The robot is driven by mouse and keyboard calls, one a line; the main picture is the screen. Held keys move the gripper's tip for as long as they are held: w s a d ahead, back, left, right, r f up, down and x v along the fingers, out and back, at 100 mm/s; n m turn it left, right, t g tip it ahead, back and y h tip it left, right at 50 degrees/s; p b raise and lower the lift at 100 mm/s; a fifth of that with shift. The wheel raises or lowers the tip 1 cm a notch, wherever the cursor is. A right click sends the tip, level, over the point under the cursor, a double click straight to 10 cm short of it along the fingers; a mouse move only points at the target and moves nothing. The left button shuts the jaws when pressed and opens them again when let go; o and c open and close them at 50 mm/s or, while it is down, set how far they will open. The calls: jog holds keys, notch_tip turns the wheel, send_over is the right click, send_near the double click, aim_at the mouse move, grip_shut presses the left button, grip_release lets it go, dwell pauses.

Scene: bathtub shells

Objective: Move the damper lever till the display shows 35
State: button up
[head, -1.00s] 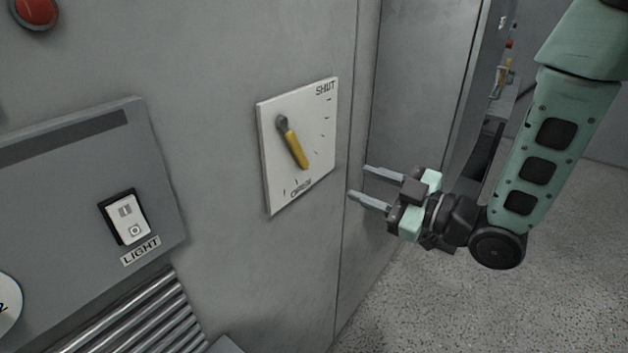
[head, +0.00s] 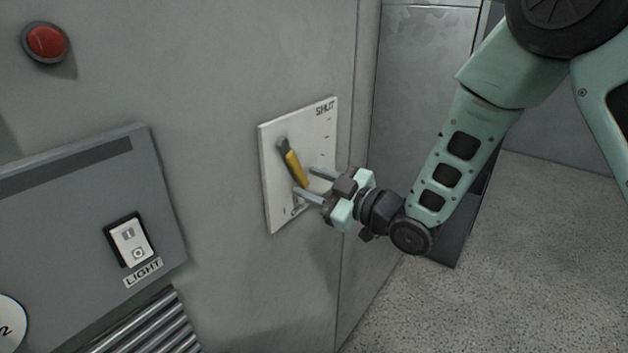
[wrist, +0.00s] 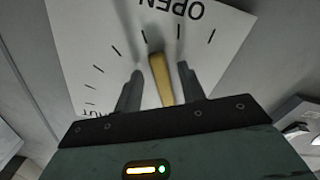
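The damper lever (head: 293,164) has a yellow handle on a dark pivot. It sits on a white plate (head: 272,172) marked SHUT at the top and OPEN at the bottom, and it points down and slightly right. My gripper (head: 310,182) is open at the plate, with its fingertips near the lever's lower end. In the wrist view the yellow lever (wrist: 160,78) stands between the two spread fingers (wrist: 158,85), with a gap on each side. The OPEN mark shows just past the lever's tip. No display with a number is recognisable in view.
A grey panel with a LIGHT switch (head: 130,240) is at the left, above a ribbed metal grille (head: 150,325). A red button (head: 46,42) is at the upper left. Speckled floor (head: 500,290) lies open at the right.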

grip_shut()
jog(key=shift+s+a+f+m+b, duration=0.35)
jog(key=shift+m+b, duration=0.15)
jog(key=shift+b, duration=0.15)
jog(key=shift+s+a+r+m, duration=0.1)
jog(key=shift+s+m, duration=0.1)
jog(key=shift+m, duration=0.1)
grip_release()
